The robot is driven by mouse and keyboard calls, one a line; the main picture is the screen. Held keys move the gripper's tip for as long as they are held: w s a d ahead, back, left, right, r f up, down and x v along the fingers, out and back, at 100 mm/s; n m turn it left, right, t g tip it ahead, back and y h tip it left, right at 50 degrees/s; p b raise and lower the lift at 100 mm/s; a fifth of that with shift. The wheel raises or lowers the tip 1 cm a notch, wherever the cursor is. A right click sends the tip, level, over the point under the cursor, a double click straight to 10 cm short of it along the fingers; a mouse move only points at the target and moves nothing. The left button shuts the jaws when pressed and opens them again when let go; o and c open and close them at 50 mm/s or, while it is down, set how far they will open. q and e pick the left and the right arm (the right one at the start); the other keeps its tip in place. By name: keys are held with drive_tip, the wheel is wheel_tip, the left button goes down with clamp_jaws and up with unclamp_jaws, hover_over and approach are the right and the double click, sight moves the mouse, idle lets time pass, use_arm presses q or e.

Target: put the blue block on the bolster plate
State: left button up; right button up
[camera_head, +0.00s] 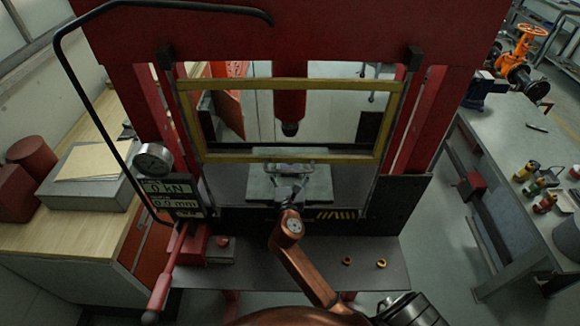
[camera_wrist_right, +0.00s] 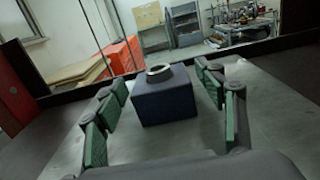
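The blue block (camera_wrist_right: 165,103), dark blue with a grey ring (camera_wrist_right: 160,70) on top, stands upright on a grey surface in the right wrist view. My right gripper (camera_wrist_right: 163,92) is open, with green-padded fingers on either side of the block and visible gaps between. In the head view my right gripper (camera_head: 290,180) reaches into the press, over a grey-green plate (camera_head: 319,186) that looks like the bolster plate. The block cannot be made out there. Whether the block rests on that plate or is lifted is hard to tell. My left gripper is not in view.
The red press ram (camera_head: 290,105) hangs above, behind a yellow guard frame (camera_head: 292,85). A gauge (camera_head: 153,160) and a red-handled lever (camera_head: 165,275) are at left. Two small brass parts (camera_head: 381,264) lie on the front shelf (camera_head: 375,250). A cluttered bench (camera_head: 510,180) is at right.

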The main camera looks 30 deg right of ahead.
drive_tip(key=b+v, duration=0.1)
drive_tip(key=v, duration=1.1)
drive_tip(key=shift+d+r, duration=0.1)
drive_tip(key=shift+c, duration=0.2)
idle(2.0)
